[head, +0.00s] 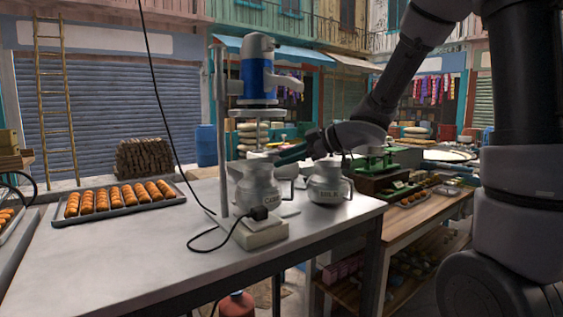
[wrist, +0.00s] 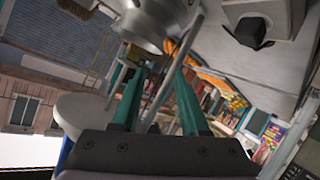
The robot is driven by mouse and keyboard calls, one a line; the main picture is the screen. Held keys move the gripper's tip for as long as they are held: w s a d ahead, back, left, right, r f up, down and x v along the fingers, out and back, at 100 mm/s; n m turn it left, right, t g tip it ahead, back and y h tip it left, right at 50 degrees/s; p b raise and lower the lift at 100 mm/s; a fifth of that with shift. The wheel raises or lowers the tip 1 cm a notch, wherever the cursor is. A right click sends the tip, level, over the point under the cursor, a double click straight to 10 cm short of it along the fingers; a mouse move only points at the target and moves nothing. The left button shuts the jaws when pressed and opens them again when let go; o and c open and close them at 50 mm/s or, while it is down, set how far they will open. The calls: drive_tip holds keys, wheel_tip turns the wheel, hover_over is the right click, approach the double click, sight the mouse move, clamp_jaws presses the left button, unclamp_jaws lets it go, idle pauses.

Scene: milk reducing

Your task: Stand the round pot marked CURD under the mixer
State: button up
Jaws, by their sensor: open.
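The round metal pot marked CURD (head: 258,192) stands upright on the table, below the blue mixer (head: 257,78) and behind its pale base block (head: 259,233). I cannot tell whether it is centred under the mixer's shaft. A similar pot marked MILK (head: 329,188) stands to its right. My gripper (head: 284,157) is open, its teal fingers near the upper right of the CURD pot. In the wrist view, the open fingers (wrist: 158,75) show no thing held between them, and a round metal pot (wrist: 160,18) shows just beyond the tips; its label is hidden.
The mixer's pole (head: 222,130) rises left of the CURD pot. A black plug and cable (head: 259,213) lie at the base block. A tray of orange-brown food (head: 118,199) is at the left. A green scale (head: 374,162) stands right. The table's front left (head: 120,265) is clear.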

drive_tip(key=w+d+r+m+t+h, duration=0.1)
drive_tip(key=d+r+m+t+h, duration=0.25)
drive_tip(key=d, duration=0.35)
drive_tip(key=w+d+r+m+t+h, duration=0.2)
drive_tip(key=d+r+m+h, duration=0.25)
drive_tip(key=d, duration=0.25)
drive_tip(key=s+d+m+h, duration=0.3)
drive_tip(key=s+d+m, duration=0.3)
drive_tip(key=d+m, duration=0.15)
drive_tip(key=s+f+m+g+y, duration=0.1)
drive_tip(key=s+f+m+g, duration=0.2)
drive_tip(key=s, duration=1.4)
drive_tip(key=shift+a+m+g+y, duration=0.3)
drive_tip(key=shift+a+m+g, duration=0.15)
drive_tip(key=shift+m+g, duration=0.75)
